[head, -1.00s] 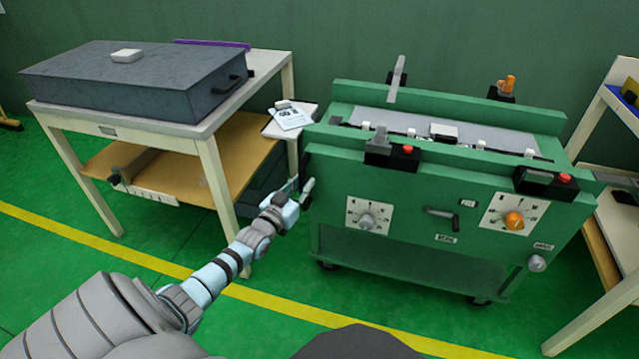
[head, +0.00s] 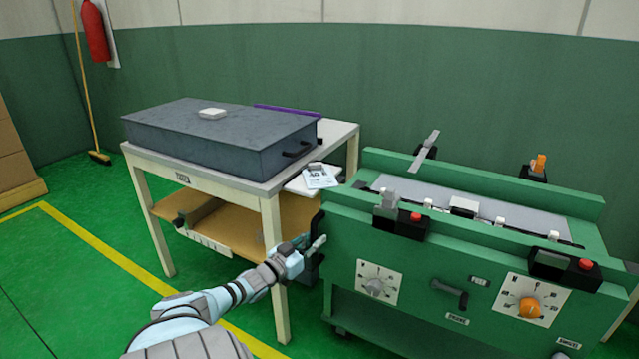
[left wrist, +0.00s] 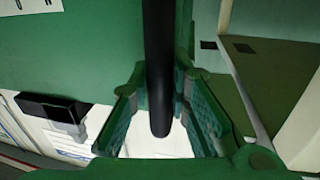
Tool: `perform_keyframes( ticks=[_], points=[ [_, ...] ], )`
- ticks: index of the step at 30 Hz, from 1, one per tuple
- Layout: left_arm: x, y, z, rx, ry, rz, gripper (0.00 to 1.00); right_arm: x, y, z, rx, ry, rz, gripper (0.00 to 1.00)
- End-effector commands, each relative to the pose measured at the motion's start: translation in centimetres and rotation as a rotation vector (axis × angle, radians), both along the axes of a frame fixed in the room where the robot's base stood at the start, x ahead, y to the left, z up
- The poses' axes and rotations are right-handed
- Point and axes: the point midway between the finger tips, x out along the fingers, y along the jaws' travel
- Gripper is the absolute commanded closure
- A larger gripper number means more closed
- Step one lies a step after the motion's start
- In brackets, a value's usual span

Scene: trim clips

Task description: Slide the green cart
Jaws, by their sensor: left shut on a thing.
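The green cart (head: 410,270) stands at the right in the head view, with dials and a small crank on its front face. Its right end is cut off by the frame. A black handle (head: 316,226) is at its left end. My left gripper (head: 311,244) is at this handle, low beside the cart's left front corner. In the left wrist view the black handle (left wrist: 158,80) runs between the two green fingers (left wrist: 162,115), which are shut on it. My right gripper is not in view.
A cream table (head: 235,186) with a dark grey case (head: 215,140) stands close to the left of the cart. A small side shelf with a card (head: 321,177) lies between them. A broom (head: 95,150) leans at the far left wall. Green floor is open at left.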

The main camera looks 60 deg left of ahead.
Motion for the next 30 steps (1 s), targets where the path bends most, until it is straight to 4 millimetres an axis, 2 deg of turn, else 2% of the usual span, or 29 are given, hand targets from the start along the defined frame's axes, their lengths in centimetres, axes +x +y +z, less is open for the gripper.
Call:
perform_keyframes(
  ticks=[5,6,9,10,20,25,30],
  points=[
    [-0.3,0.4,0.0,0.001,0.007,0.010,1.00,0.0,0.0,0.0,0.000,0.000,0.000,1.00],
    [-0.3,0.5,0.0,0.001,0.007,0.010,0.80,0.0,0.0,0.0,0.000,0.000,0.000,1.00],
    [-0.2,0.4,0.0,0.001,0.007,0.009,0.64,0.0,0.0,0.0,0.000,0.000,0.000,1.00],
    [-0.2,0.4,0.0,0.001,0.007,0.008,0.62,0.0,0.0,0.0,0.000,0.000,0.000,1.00],
    [-0.1,0.0,0.0,0.002,0.005,0.000,0.62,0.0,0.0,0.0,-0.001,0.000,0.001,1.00],
    [-2.5,-0.8,-0.2,0.001,0.012,-0.002,0.62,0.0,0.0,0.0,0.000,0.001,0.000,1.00],
    [-6.8,-2.1,-0.2,0.001,0.013,-0.003,0.62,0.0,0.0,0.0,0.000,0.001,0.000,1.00]
  ],
)
